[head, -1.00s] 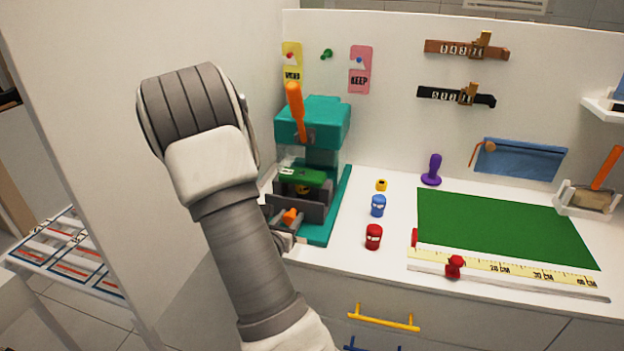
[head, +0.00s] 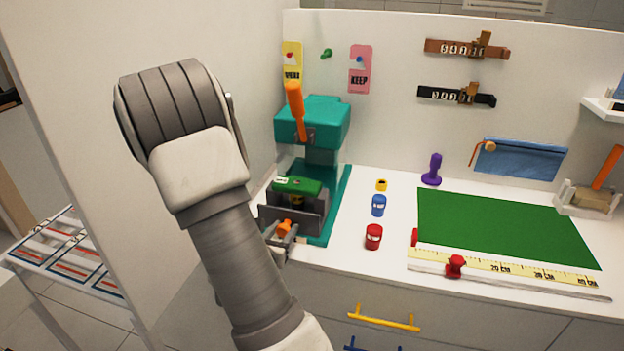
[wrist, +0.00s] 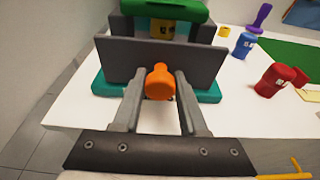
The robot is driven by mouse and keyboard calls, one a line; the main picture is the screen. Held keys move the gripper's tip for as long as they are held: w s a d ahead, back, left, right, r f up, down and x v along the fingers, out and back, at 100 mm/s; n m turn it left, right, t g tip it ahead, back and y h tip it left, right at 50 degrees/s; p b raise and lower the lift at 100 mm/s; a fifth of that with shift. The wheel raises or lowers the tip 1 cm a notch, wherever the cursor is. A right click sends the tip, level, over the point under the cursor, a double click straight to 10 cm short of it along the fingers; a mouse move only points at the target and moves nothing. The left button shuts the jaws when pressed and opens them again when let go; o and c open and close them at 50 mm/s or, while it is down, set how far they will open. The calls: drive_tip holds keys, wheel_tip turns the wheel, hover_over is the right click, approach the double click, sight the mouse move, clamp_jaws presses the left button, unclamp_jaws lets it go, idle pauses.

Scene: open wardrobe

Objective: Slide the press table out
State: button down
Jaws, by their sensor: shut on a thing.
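The teal press (head: 312,122) with an orange lever stands at the back left of the white counter. Its press table (head: 293,213) is a dark grey tray with an upright front plate and an orange knob (head: 284,228). A green piece (head: 297,187) sits on the table. My gripper (head: 280,240) is at the front of the press, its fingers shut on the orange knob. In the wrist view, the knob (wrist: 159,82) lies between the two fingers, in front of the grey front plate (wrist: 160,62). The table now sits forward of the press head, over the teal base.
A green mat (head: 500,228) and a ruler (head: 510,271) lie farther right. A white wall panel (head: 160,60) rises left of my arm.

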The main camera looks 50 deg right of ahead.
drive_tip(key=c, duration=1)
unclamp_jaws()
drive_tip(key=shift+o, duration=0.2)
drive_tip(key=shift+a, duration=0.15)
drive_tip(key=shift+s+a, duration=0.15)
drive_tip(key=shift+a, duration=0.05)
drive_tip(key=shift+s+a, duration=0.1)
drive_tip(key=shift+a, duration=0.1)
drive_tip(key=shift+o, duration=1)
drive_tip(key=shift+a, duration=0.15)
drive_tip(key=shift+s+a, duration=0.1)
drive_tip(key=shift+s+a, duration=0.15)
drive_tip(key=shift+a, duration=0.15)
